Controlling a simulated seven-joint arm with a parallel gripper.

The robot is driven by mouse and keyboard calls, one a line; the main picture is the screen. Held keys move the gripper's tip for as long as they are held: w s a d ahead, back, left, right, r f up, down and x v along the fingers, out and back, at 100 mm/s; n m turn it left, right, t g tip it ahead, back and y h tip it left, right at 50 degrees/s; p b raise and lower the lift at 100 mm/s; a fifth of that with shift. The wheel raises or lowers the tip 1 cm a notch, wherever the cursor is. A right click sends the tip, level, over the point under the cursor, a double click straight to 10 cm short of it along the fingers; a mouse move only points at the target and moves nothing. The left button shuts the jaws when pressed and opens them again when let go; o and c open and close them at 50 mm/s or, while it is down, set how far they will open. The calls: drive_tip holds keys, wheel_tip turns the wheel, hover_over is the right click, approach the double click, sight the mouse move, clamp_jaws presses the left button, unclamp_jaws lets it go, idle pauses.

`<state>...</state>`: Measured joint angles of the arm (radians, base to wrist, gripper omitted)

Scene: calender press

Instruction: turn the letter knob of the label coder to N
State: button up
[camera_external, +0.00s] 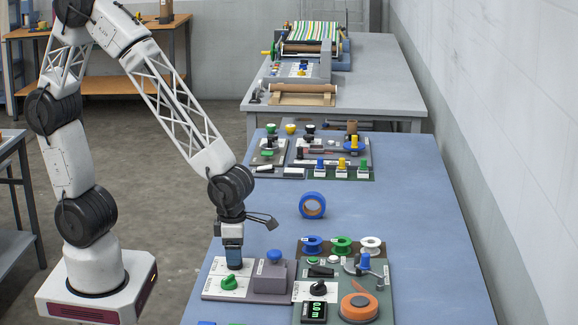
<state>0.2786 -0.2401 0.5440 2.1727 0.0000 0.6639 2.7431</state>
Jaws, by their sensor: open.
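I cannot tell for sure which unit is the label coder; the lettering is too small to read. My gripper (234,262) points down over a white plate (212,288) on the near part of the blue table. Just below its fingertips is a green pointer knob (229,283); whether they touch it is unclear. The gripper is open, with nothing seen held. A black pointer knob (318,289) sits on another white plate to the right. Another green knob (233,324) is cut off at the bottom edge.
A grey block with a blue button (274,256) stands close right of my gripper. Farther right are colored spools (342,245), an orange roll (358,306) and a lit display (314,312). The table's middle (390,210) is mostly clear.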

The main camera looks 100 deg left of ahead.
drive_tip(key=shift+r, duration=2.75)
drive_tip(key=n, duration=0.5)
drive_tip(key=shift+n, duration=0.3)
drive_tip(key=n, duration=1)
drive_tip(key=shift+n, duration=0.3)
drive_tip(key=n, duration=0.6)
drive_tip(key=shift+n, duration=0.4)
drive_tip(key=n, duration=1.1)
drive_tip(key=shift+n, duration=0.3)
drive_tip(key=shift+f, duration=0.1)
